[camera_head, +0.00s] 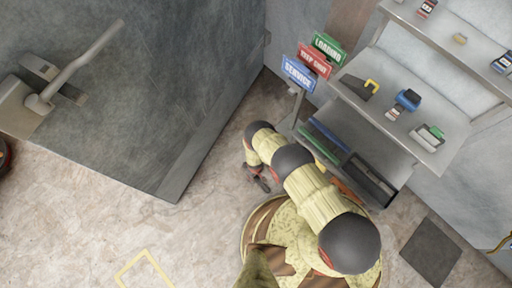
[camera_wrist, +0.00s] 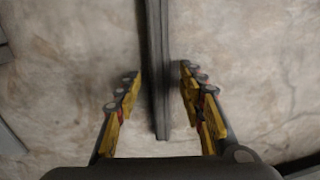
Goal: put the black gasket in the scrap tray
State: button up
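My gripper (camera_head: 262,182) is low in front of the shelf unit, partly hidden by my arm in the head view. In the wrist view my gripper (camera_wrist: 158,74) has its yellow-padded fingers spread. A long dark strip (camera_wrist: 154,50), which may be the black gasket, runs from the top edge down between them. A gap shows on both sides of the strip, so the fingers do not touch it. I cannot make out this strip in the head view. A dark open tray (camera_head: 385,184) is at the lower shelf; I cannot tell whether it is the scrap tray.
The shelf unit (camera_head: 455,128) holds several small items. Blue (camera_head: 330,133) and green (camera_head: 318,147) strips lie low on it. A signpost with a blue sign (camera_head: 298,74) stands beside it. A large grey door (camera_head: 150,90) is at left.

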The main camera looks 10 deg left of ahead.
jog(key=shift+c, duration=1.1)
jog(key=c, duration=0.8)
